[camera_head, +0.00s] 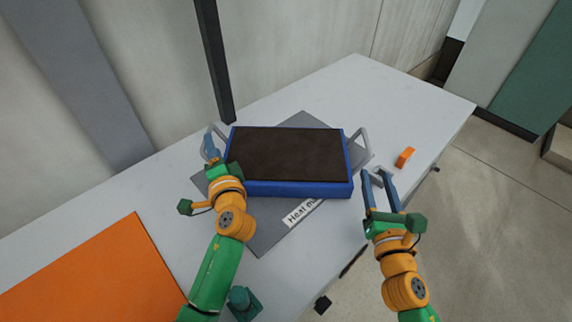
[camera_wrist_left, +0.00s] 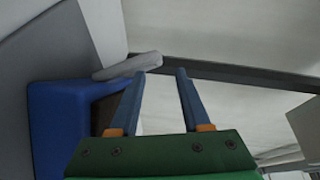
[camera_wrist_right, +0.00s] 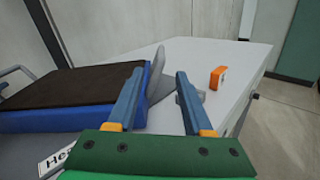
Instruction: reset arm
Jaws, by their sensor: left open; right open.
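A blue tray (camera_head: 300,189) with a dark brown top (camera_head: 285,153) and a grey handle at each end lies on a grey mat on the table. My left gripper (camera_head: 210,152) is open at the tray's left handle and partly covers it. In the left wrist view, that handle (camera_wrist_left: 128,66) lies just past the open fingertips (camera_wrist_left: 160,73), nearer the left finger. My right gripper (camera_head: 377,174) is open and empty, in front of the right handle (camera_head: 359,143). In the right wrist view, this handle (camera_wrist_right: 156,73) shows beyond the gap between the fingertips (camera_wrist_right: 160,73).
The grey mat (camera_head: 267,232) bears a partly covered white label (camera_head: 299,213). A small orange object (camera_head: 405,157) lies right of the tray. An orange panel (camera_head: 95,275) covers the table's near left. A dark post (camera_head: 214,65) stands behind the tray. The table's (camera_head: 425,105) far right is clear.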

